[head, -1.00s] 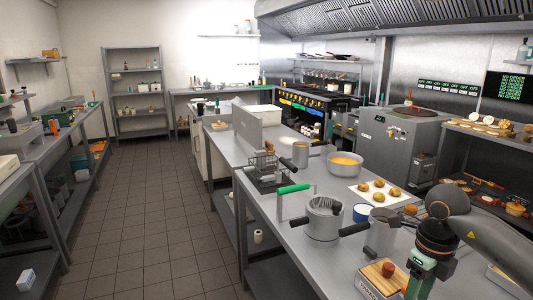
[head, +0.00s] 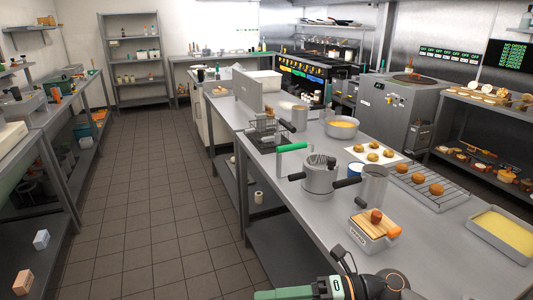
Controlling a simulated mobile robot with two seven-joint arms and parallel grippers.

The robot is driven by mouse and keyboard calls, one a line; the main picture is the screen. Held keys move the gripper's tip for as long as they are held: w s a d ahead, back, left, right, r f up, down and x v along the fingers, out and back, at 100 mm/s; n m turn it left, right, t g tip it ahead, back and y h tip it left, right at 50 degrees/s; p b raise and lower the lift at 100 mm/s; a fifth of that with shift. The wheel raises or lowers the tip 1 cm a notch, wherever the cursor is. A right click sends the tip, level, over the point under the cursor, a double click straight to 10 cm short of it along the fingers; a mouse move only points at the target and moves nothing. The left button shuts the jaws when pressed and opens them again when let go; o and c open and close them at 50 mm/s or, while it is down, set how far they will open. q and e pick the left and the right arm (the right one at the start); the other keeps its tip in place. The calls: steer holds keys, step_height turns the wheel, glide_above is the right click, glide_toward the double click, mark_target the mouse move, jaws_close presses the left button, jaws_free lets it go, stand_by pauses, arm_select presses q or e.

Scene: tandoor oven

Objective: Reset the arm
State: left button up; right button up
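My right arm comes in at the bottom edge, right of centre. Its gripper (head: 275,294) shows only in part, low at the picture's edge in front of the steel counter (head: 305,245). It points left, and its fingertips are cut off or too unclear to judge. I see nothing held in the part that shows. My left gripper is not in view.
A labelled box (head: 372,236) with a wooden lid stands near the counter's front end. Tiled floor (head: 150,225) is open at left.

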steer(key=w+d+f+m+t+h, duration=0.2)
steer(key=d+f+m+t+h, duration=0.15)
steer(key=m+t, duration=0.65)
steer(key=w+d+f+m+t+h, duration=0.2)
steer(key=d+f+m+t, duration=0.3)
steer(key=m, duration=0.9)
steer(key=s+d+f+m+g+h, duration=0.3)
steer(key=s+f+m, duration=0.3)
steer(key=s+f, duration=0.2)
steer(key=s+d+f+m+g+h, duration=0.2)
steer(key=s+d+f+m+h, duration=0.2)
steer(key=s+f, duration=0.4)
step_height(320, 180, down, 4)
steer(key=shift+s+r+m+g+h, duration=0.2)
steer(key=shift+m+g+h, duration=0.2)
steer(key=shift+m+h, duration=0.6)
